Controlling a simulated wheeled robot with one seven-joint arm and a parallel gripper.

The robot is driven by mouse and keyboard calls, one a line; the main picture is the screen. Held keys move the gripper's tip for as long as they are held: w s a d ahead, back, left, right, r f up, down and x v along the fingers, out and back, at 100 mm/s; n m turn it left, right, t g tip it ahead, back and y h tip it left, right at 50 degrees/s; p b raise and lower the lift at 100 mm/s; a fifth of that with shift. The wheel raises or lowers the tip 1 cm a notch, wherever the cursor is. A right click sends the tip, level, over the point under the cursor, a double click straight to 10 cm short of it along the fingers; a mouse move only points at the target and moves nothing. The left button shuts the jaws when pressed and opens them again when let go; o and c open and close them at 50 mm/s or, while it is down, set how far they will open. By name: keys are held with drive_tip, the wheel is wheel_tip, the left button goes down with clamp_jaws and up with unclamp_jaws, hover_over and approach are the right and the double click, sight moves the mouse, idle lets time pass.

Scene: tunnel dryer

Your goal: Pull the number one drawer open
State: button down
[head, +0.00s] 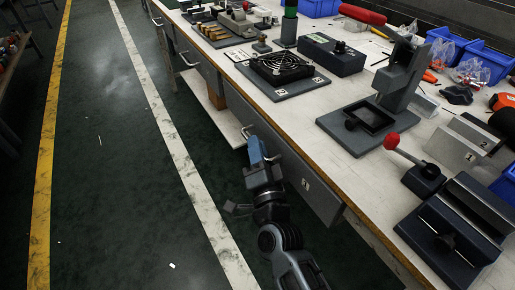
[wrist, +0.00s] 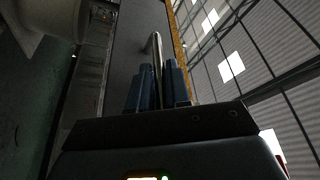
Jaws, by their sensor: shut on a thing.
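The number one drawer (head: 315,193) is a grey front under the workbench edge, with a small white label near its right part. In the head view its front sits close under the bench top, and I see no clear gap. Its handle (head: 272,150) is a metal bar, partly hidden by my gripper (head: 257,150). In the wrist view the handle (wrist: 157,55) runs between the two blue fingers of my gripper (wrist: 157,88). The fingers are shut on the handle, one on each side. The drawer front (wrist: 125,50) fills the area behind them.
The workbench top (head: 290,115) holds a fan on a plate (head: 281,69), a dark box (head: 331,54), a red-knobbed lever (head: 392,141) and a grey vise-like block (head: 458,225). Another handle (head: 187,60) is farther up the bench front.

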drive_tip(key=s+a+p, duration=0.3)
drive_tip(key=s+a, duration=0.3)
drive_tip(key=a, duration=0.3)
drive_tip(key=s+a+p, duration=0.4)
drive_tip(key=s+a, duration=0.3)
drive_tip(key=a, duration=0.3)
drive_tip(key=shift+s+a, duration=0.25)
drive_tip(key=shift+f, duration=0.1)
drive_tip(key=c, duration=1.4)
unclamp_jaws()
drive_tip(key=shift+c, duration=0.2)
drive_tip(key=v, duration=0.7)
drive_tip(key=shift+s+p, duration=0.35)
drive_tip(key=shift+f, duration=0.1)
